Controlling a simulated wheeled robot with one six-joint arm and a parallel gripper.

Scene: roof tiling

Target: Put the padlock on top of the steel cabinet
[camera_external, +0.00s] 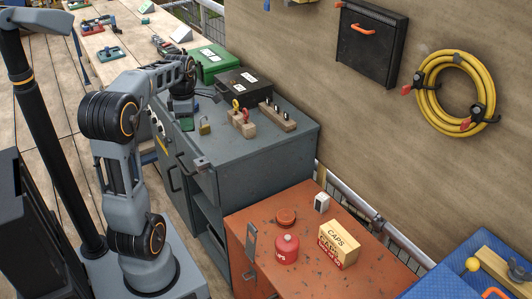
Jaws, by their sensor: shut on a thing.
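The steel cabinet (262,152) is grey, with a flat top, and stands against the wall in the middle of the view. A small brass padlock (205,127) shows upright at the left part of its top, near the front edge. My gripper (183,112) points down over the left end of the cabinet, just left of the padlock. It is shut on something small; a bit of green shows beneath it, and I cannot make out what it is. The fingertips are small and dark, and their contact is hidden.
On the cabinet top, a black case (243,84), a wooden block with red and yellow pieces (241,127) and another block (277,119) stand behind. A green box (208,62) is farther back. An orange cabinet (300,235) adjoins in front. The cabinet top's near right is clear.

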